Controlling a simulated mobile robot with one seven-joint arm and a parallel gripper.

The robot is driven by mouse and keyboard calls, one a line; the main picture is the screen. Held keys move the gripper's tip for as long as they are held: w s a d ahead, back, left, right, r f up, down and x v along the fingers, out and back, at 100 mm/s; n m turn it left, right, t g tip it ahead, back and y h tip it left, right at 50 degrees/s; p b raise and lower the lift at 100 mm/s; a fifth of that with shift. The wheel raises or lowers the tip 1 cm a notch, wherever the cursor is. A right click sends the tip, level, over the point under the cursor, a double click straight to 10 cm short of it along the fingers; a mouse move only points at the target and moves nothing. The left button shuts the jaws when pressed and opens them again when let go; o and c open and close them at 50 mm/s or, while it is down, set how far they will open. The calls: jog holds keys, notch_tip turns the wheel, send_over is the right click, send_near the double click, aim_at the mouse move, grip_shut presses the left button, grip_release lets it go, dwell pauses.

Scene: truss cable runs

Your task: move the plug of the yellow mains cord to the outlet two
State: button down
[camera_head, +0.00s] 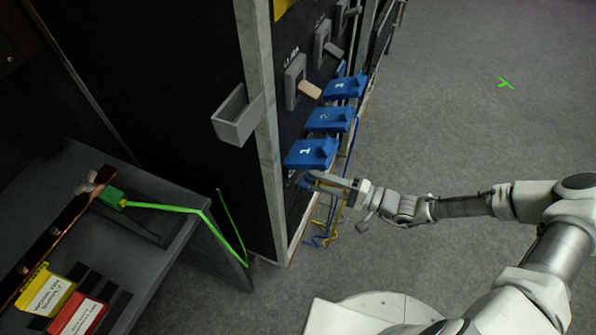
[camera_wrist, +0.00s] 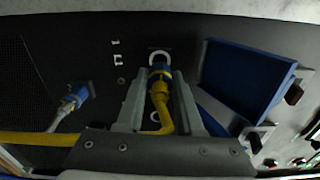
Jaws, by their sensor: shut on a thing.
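In the head view my gripper (camera_head: 312,182) is just below the blue cover marked 1 (camera_head: 310,153), which hides the plug. The blue cover marked 2 (camera_head: 329,119), at outlet two, is behind it along the panel. The yellow cord (camera_wrist: 38,138) runs left in the wrist view.
The cover marked 3 (camera_head: 344,87) is farther along. A blue plug (camera_wrist: 75,98) is at the panel's left in the wrist view. Blue and yellow cords hang below the covers. A grey bin (camera_head: 236,118) juts from the cabinet. A bench with a green cord (camera_head: 170,208) stands left.

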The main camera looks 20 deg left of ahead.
jog(key=shift+d, duration=0.3)
jog(key=w+d+r+m+t+h, duration=0.1)
jog(key=w+d+r+m+t, duration=0.2)
jog(key=d+r, duration=0.6)
jog(key=w+d+r+m+t+h, duration=0.2)
jog(key=w+d+r+t, duration=0.3)
jog(key=d, duration=0.9)
notch_tip(320, 180, up, 4)
jog(key=shift+w+d+r+m, duration=0.2)
jog(key=shift+w+m, duration=0.3)
jog(key=shift+w, duration=0.5)
